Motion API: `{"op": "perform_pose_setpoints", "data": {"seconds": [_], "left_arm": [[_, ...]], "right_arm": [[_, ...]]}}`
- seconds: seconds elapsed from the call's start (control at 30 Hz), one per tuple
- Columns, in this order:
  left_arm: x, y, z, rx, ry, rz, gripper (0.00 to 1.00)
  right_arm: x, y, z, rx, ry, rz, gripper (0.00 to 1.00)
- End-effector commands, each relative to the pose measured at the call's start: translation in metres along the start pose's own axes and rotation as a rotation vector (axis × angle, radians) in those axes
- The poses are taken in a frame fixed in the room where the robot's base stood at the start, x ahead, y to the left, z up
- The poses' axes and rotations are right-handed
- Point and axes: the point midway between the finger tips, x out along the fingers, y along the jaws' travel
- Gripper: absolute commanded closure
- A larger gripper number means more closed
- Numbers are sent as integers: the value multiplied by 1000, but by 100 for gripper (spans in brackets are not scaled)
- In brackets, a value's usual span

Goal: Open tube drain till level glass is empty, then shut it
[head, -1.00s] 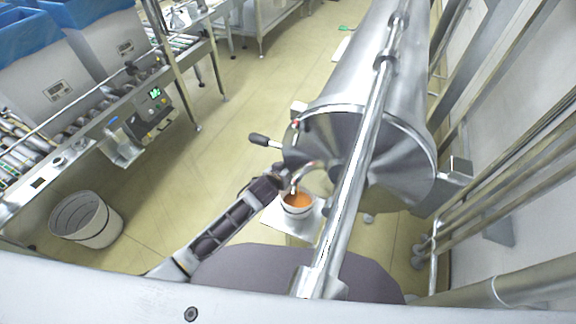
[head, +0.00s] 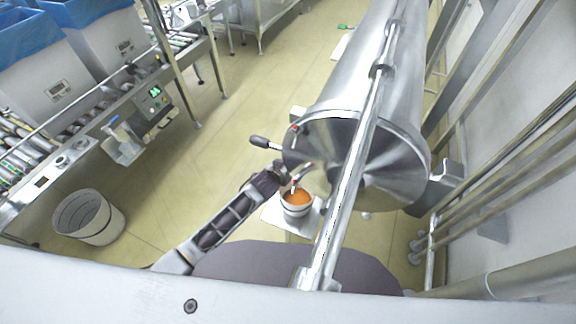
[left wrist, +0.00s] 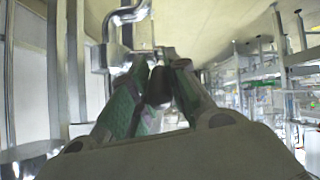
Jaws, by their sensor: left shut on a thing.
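The steel tank (head: 335,140) lies lengthwise, its round end towards me. My left gripper (head: 281,172) is at the drain fitting low on this end. In the left wrist view its green-padded fingers (left wrist: 158,100) are closed around a dark handle (left wrist: 159,86), beside a bent metal tube (left wrist: 110,40). The curved drain tube (head: 304,172) points down over a bucket (head: 298,212) of orange liquid (head: 297,197). I cannot tell whether liquid is flowing. I cannot make out the level glass or its level. My right gripper is out of view.
A black-handled lever (head: 262,142) sticks out left of the tank end. The bucket stands on a pale plate (head: 273,215). A waste bin (head: 88,220) and a roller conveyor stand at left, with open floor between.

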Motion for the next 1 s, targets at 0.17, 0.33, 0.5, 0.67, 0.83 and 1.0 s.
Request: {"op": "perform_pose_setpoints", "data": {"seconds": [0.17, 0.33, 0.5, 0.67, 0.83, 1.0], "left_arm": [[0, 0, 1, 0, -2, 0, 65], [0, 0, 1, 0, -1, 0, 59], [0, 0, 0, 0, 0, 0, 59], [-2, 0, 1, 0, -1, 0, 59], [-9, 0, 1, 0, -1, -1, 59], [-22, 0, 1, 0, -1, 0, 59]], "right_arm": [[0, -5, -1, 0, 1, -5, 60], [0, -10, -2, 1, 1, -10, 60], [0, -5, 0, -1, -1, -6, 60], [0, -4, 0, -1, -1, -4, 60], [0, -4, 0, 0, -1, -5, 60], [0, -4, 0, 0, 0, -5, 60]]}}
